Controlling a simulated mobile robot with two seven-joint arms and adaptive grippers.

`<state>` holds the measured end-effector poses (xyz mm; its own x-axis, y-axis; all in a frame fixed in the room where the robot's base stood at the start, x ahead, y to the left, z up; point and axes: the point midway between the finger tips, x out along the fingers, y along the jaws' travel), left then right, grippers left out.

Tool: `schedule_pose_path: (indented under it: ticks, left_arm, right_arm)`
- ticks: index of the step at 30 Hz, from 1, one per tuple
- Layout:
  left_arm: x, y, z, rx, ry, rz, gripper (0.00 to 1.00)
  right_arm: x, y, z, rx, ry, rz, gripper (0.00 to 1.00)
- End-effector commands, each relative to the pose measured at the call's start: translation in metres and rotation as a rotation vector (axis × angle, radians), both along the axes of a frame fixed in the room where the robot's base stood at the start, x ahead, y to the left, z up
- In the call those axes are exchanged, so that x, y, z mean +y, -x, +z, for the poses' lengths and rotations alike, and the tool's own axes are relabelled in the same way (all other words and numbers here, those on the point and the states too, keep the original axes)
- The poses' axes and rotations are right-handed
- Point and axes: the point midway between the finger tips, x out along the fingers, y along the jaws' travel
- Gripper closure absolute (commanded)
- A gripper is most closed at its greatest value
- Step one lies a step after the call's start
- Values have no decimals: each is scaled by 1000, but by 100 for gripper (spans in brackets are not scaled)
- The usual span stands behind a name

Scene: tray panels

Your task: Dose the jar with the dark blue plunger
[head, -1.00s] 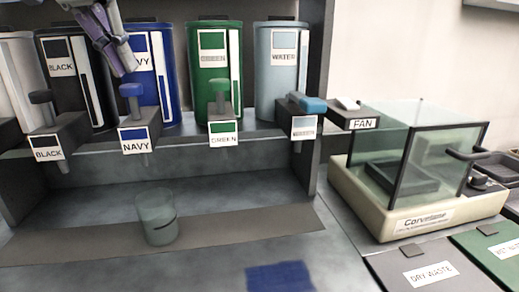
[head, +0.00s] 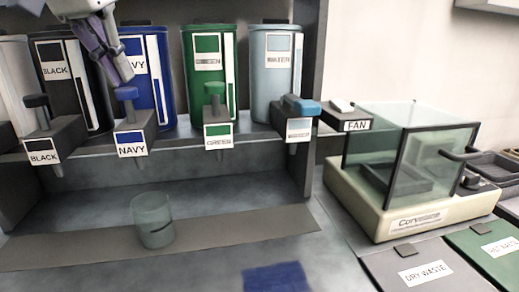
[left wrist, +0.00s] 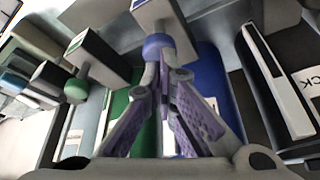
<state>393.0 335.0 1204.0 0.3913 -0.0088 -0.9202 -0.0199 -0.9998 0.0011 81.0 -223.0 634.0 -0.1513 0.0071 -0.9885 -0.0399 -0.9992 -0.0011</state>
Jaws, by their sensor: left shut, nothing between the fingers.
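The dark blue plunger (head: 126,92) stands raised on the NAVY dispenser block (head: 134,132). My left gripper (head: 126,78) is shut and empty, its fingertips just above the plunger. In the left wrist view the closed purple fingers (left wrist: 164,70) point at the blue plunger cap (left wrist: 158,46); whether they touch it I cannot tell. The clear jar (head: 153,222) stands upright on a grey strip (head: 230,222) below, roughly under the NAVY block. It has a dark line on its side and looks empty. My right gripper is not in view.
The black plunger (head: 37,101) is to the left, the green plunger (head: 214,89) and light blue WATER plunger (head: 300,105) to the right. A glass-sided FAN box (head: 410,165) stands at right.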

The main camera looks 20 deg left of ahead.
Motion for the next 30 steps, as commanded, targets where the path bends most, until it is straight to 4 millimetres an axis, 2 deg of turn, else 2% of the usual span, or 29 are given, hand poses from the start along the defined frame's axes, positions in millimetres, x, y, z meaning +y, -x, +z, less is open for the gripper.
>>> schedule_pose_path:
  ticks: [30]
  left_arm:
    - [-2, 1, -30, -1, 0, -2, 100]
  right_arm:
    - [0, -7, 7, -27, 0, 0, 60]
